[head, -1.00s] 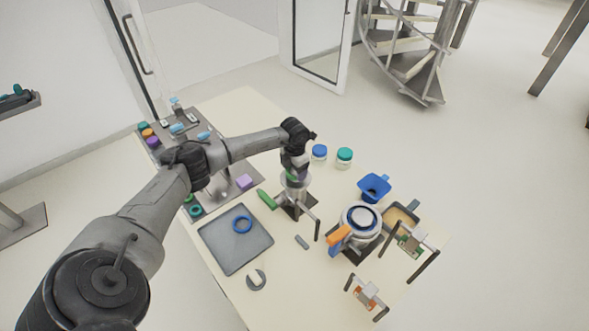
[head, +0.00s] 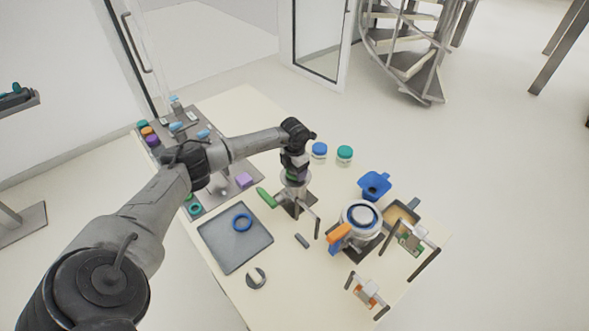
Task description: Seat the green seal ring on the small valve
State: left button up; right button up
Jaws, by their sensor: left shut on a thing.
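My left gripper (head: 294,172) points down directly over the small valve (head: 295,188), a pale cylinder on a dark base near the middle of the table. A bit of the green seal ring (head: 291,176) shows at the fingertips, at the top of the valve. The gripper is shut on the ring. The fingers hide most of it, and I cannot tell whether it touches its seat. My right gripper is not in view.
A green-handled tool (head: 266,197) lies close left of the small valve. A larger valve (head: 361,218) with an orange handle (head: 339,234) stands to the right. Blue-lidded (head: 319,150) and green-lidded jars (head: 344,154) stand behind.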

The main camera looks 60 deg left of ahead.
pick_arm(q)
jog(key=shift+f+b, duration=0.3)
jog(key=shift+f, duration=0.15)
dwell(0.3)
jog(key=o, duration=0.9)
jog(key=shift+o, duration=0.3)
jog(key=shift+r, duration=0.1)
jog(key=shift+r+p, duration=2.45)
jog(key=shift+r, duration=0.8)
jog(key=shift+r+p, duration=0.65)
jog(key=shift+r, duration=0.25)
